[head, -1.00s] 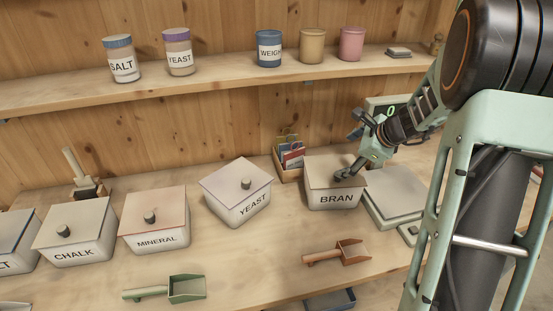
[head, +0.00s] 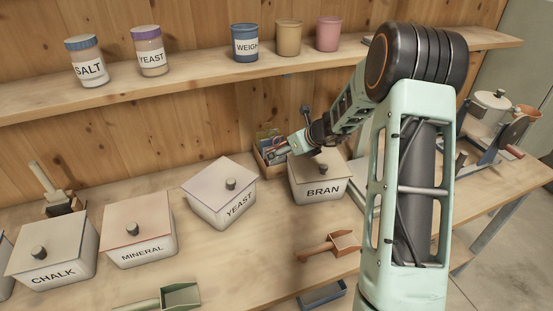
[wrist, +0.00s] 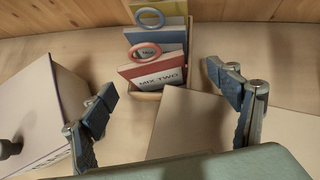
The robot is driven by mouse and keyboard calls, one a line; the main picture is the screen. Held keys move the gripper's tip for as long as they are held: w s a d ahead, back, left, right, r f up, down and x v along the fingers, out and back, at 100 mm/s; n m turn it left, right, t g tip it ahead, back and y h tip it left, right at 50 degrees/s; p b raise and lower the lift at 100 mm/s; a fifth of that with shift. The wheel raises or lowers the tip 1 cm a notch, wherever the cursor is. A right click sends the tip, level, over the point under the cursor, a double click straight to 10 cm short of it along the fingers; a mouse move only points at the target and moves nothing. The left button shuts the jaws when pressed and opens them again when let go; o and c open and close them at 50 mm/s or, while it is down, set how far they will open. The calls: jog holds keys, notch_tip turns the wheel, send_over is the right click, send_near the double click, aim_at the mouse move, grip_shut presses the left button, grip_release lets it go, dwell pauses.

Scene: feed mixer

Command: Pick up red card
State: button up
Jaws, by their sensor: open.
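The red card (wrist: 140,70) stands in front in a small wooden card box (wrist: 147,95) in the wrist view. It has a red ring at its top and a white label reading MIX TWO. A blue card (wrist: 172,38) and a yellow-green card (wrist: 172,8) stand behind it. In the head view the card box (head: 264,163) is at the back of the bench, partly hidden by my gripper. My gripper (wrist: 160,82) is open and empty, its fingers apart on either side of the card's line of view. It also shows above the box in the head view (head: 287,140).
The BRAN bin (head: 322,188) stands right beside the card box, its lid close under my gripper. The YEAST bin (head: 222,200) is to the left. A shelf (head: 200,80) with jars and cups runs above. A brown scoop (head: 328,246) lies in front.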

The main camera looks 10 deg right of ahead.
jog(key=shift+a+x, duration=0.15)
jog(key=shift+x, duration=1.1)
jog(key=shift+a+x, duration=0.15)
jog(key=shift+x, duration=1.15)
jog(key=shift+s, duration=0.2)
jog(key=c, duration=1.3)
notch_tip(320, 180, up, 10)
jog(key=p, duration=0.2)
jog(key=shift+p, duration=0.35)
jog(key=shift+c, duration=0.2)
